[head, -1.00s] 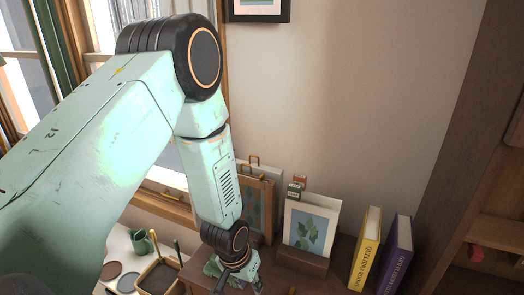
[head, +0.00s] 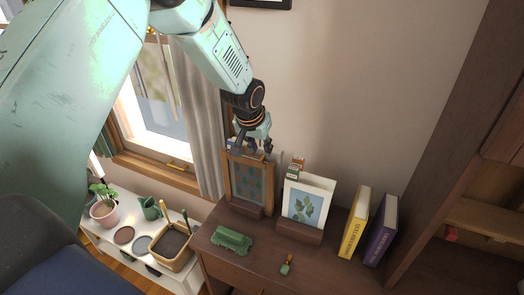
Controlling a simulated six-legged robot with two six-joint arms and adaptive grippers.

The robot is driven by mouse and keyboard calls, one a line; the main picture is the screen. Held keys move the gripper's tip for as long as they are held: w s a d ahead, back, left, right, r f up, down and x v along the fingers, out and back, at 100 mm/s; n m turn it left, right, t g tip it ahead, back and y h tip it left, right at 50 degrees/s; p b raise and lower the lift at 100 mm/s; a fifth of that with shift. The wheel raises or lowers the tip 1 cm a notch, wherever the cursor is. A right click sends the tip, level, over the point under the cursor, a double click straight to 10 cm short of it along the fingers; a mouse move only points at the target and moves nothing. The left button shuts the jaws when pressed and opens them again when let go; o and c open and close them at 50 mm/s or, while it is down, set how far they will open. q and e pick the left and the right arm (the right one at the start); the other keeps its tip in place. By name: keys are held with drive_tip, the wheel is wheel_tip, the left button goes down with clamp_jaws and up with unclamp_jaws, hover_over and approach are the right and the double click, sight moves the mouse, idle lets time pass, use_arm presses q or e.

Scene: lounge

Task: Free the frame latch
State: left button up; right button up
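A wooden frame (head: 250,184) with a dark, patterned panel stands upright in a dark wooden base on the brown cabinet, against the wall. My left gripper (head: 254,149) is directly over its top edge, pointing down. Its dark fingers are spread apart, one toward each side of the frame's top. Nothing shows held between them. The gripper covers most of the frame's top, so the latch cannot be made out, and I cannot tell whether the fingers touch the frame. My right gripper is not in view.
A leaf print (head: 304,204) stands in a holder right of the frame. Yellow (head: 355,224) and purple (head: 381,231) books stand farther right. A green toy vehicle (head: 232,240) and small green-and-brass item (head: 286,265) lie in front. A low white table (head: 112,249) is left.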

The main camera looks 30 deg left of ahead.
sight(263, 156)
use_arm(q)
drive_tip(key=shift+x, duration=1.6)
drive_tip(key=shift+s, duration=0.1)
drive_tip(key=shift+f, duration=0.1)
drive_tip(key=c, duration=0.3)
clamp_jaws()
